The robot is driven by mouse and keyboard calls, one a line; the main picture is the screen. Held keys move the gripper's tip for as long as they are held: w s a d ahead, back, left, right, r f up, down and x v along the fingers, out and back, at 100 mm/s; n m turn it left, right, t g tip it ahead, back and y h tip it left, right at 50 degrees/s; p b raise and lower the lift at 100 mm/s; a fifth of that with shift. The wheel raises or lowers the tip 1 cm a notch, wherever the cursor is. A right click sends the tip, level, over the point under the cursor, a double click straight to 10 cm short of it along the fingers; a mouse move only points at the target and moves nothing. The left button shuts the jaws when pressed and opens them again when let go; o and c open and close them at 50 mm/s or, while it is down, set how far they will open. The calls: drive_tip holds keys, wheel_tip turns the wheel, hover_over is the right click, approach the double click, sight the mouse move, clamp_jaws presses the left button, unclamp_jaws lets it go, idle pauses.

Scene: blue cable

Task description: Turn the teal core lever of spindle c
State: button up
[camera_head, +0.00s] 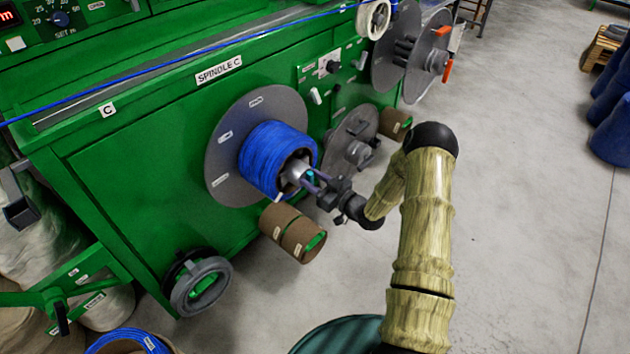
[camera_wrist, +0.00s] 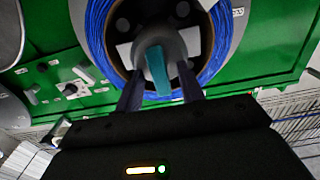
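The teal core lever (camera_wrist: 157,68) sticks out from the grey hub at the coil's centre. In the head view only a small bit of teal (camera_head: 310,174) shows by my fingers. My gripper (camera_head: 309,180) is at the front of the hub. In the wrist view its two fingers (camera_wrist: 160,76) stand apart, one on each side of the lever, with a gap visible; the gripper looks open and holds nothing.
Brown spools (camera_head: 292,233) lie below the coil. A grey-rimmed handwheel (camera_head: 201,287) is at lower left. To the right are a control panel (camera_head: 328,70), another disc (camera_head: 352,140) and a further reel (camera_head: 428,55).

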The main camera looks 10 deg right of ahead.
clamp_jaws()
drive_tip(key=shift+m, duration=0.4)
drive_tip(key=shift+d+m+p, duration=0.2)
drive_tip(key=shift+m+p, duration=0.25)
drive_tip(key=shift+m, duration=0.75)
drive_tip(key=m, duration=0.5)
drive_tip(key=f+m, duration=0.1)
drive_tip(key=m, duration=0.4)
drive_tip(key=m+p, duration=0.1)
drive_tip(key=m, duration=0.3)
drive_tip(key=shift+w+d+f+m, duration=0.2)
drive_tip(key=shift+d+m, duration=0.2)
